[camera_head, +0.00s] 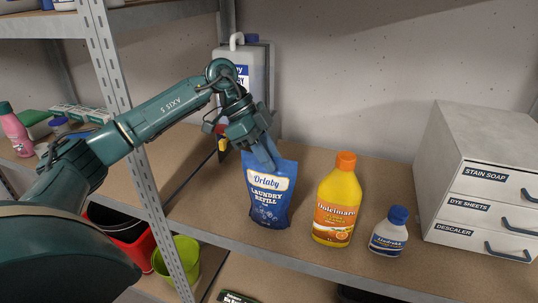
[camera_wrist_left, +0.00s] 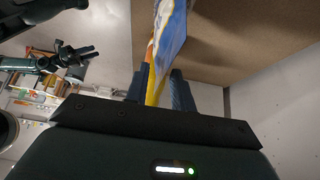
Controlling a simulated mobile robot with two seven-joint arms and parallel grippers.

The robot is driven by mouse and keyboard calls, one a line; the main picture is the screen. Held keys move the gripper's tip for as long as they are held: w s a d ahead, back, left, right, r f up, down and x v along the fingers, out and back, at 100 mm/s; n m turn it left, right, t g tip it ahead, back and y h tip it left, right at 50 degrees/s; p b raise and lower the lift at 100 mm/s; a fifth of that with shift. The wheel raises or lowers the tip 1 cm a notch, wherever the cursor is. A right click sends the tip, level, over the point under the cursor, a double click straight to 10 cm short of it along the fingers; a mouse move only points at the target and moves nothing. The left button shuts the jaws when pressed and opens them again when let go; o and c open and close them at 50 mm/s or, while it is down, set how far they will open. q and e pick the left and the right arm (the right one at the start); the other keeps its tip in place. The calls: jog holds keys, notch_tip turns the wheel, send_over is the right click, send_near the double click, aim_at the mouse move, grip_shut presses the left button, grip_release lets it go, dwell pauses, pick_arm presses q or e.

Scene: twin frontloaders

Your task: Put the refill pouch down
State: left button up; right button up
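The blue refill pouch (camera_head: 268,200), labelled "Orlaby Laundry Refill", is upright over the shelf board (camera_head: 215,215), near its front edge. Its bottom is at or just above the board; I cannot tell whether it touches. My left gripper (camera_head: 263,153) is shut on the top of the pouch from above. In the left wrist view the pouch (camera_wrist_left: 171,45) shows edge-on between the fingers of my left gripper (camera_wrist_left: 160,88). A dark gripper, apparently my right one (camera_wrist_left: 88,52), shows small in the left wrist view; its finger opening is unclear. It is not in the head view.
An orange-capped yellow bottle (camera_head: 337,205) stands just right of the pouch. Further right are a small blue-capped white bottle (camera_head: 390,232) and a drawer unit (camera_head: 478,180). A grey jug (camera_head: 250,65) stands behind my gripper. A metal shelf post (camera_head: 135,145) is to the left.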

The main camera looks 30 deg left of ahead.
pick_arm(q)
jog(key=v, duration=1.2)
jog(key=shift+p, duration=0.35)
jog(key=shift+s, duration=0.1)
